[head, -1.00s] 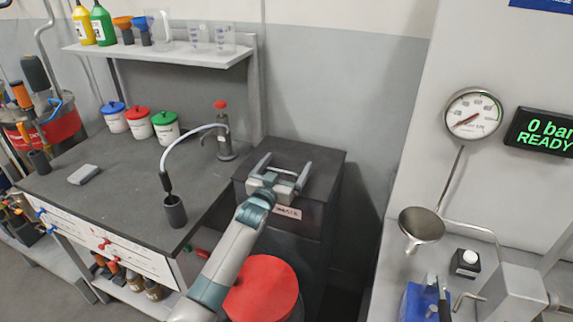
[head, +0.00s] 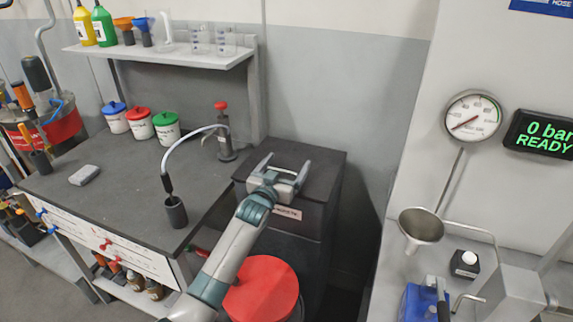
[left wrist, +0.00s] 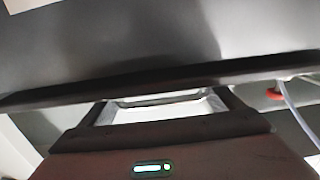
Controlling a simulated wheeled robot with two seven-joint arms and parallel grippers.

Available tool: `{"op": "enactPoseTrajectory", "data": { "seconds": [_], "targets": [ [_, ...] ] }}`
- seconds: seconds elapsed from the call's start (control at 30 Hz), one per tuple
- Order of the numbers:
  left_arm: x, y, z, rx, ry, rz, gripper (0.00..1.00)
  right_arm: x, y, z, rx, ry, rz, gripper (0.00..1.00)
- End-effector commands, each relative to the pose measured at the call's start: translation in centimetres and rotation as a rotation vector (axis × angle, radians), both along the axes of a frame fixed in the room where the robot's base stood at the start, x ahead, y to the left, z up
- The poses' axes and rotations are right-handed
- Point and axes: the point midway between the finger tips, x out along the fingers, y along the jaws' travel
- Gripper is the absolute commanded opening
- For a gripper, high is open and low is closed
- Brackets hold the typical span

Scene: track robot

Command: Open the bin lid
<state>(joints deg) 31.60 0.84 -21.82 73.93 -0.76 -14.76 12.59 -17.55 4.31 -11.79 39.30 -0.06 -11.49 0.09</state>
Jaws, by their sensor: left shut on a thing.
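The bin (head: 285,238) is a dark grey box beside the workbench, with a pale label strip on its upper front. Its flat dark lid (head: 325,165) looks down on the bin. My left gripper (head: 281,168) is at the lid's front part, with its two fingers pointing away over the top, and is shut on the lid. The exact grip point is hidden. In the left wrist view, the lid's dark edge (left wrist: 270,68) crosses the frame just beyond my left gripper (left wrist: 165,100). My right gripper is out of view.
A workbench (head: 110,190) with a hose, a cup and several lidded tubs stands left of the bin. At right are a funnel (head: 421,226), a gauge (head: 473,115) and a blue container (head: 418,302).

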Motion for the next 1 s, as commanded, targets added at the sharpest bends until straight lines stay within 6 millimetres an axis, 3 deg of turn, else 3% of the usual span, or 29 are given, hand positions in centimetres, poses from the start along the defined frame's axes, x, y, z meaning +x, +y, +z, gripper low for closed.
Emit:
{"op": "enactPoseTrajectory", "data": {
  "seconds": [0.03,0.13,0.57,0.87,1.0],
  "targets": [
    [0.0,-0.2,0.4,0.001,0.009,-0.002,0.46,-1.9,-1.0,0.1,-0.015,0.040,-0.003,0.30],
    [0.1,-0.2,0.9,0.007,0.029,-0.002,0.46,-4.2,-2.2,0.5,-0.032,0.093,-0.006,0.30],
    [1.0,-0.5,3.7,0.028,0.097,-0.002,0.46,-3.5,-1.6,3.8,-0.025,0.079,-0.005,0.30],
    [2.9,-1.1,7.8,0.030,0.097,-0.003,0.46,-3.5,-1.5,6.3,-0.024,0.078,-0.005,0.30],
    [4.0,-1.5,9.3,0.063,0.197,-0.003,0.46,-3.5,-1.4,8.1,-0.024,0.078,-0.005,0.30]
  ]
}}
